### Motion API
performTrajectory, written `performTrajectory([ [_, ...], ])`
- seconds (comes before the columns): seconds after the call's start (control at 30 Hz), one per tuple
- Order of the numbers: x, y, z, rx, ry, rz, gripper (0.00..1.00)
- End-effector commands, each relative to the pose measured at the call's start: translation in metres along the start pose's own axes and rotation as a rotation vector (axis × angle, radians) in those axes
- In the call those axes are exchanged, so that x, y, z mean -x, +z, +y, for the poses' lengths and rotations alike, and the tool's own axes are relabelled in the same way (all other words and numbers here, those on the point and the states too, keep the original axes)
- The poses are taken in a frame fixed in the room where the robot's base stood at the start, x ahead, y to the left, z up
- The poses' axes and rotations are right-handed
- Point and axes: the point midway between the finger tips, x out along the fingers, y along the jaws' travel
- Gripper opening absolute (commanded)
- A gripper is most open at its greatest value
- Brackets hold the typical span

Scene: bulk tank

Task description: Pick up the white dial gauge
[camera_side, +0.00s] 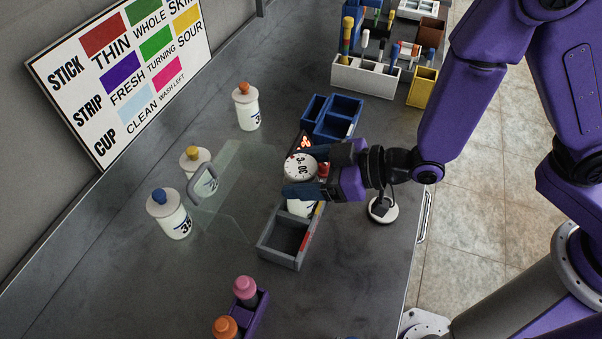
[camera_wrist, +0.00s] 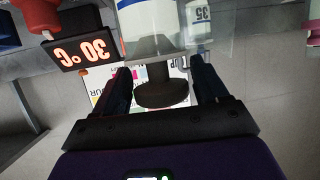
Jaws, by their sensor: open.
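In the wrist view a dark round shape (camera_wrist: 165,93) sits between my finger ends (camera_wrist: 163,88). The gauge's white face does not show there.
A grey tray (camera_side: 268,254) lies below my gripper, and a blue tray (camera_side: 318,128) behind it. A clear panel (camera_side: 232,210) stands at left, near bottles with blue (camera_side: 172,220) and yellow caps (camera_side: 191,155). A lit 30°C display (camera_wrist: 78,38) is close beside my fingers.

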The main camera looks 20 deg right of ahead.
Motion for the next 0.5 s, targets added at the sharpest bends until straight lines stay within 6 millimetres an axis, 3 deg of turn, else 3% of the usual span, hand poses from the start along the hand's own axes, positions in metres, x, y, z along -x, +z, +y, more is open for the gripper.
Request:
performTrajectory([
  [0.2,-0.024,0.000,0.001,0.000,0.001,-0.001,0.73],
  [0.5,-0.027,0.000,0.001,0.000,0.000,-0.001,0.73],
])
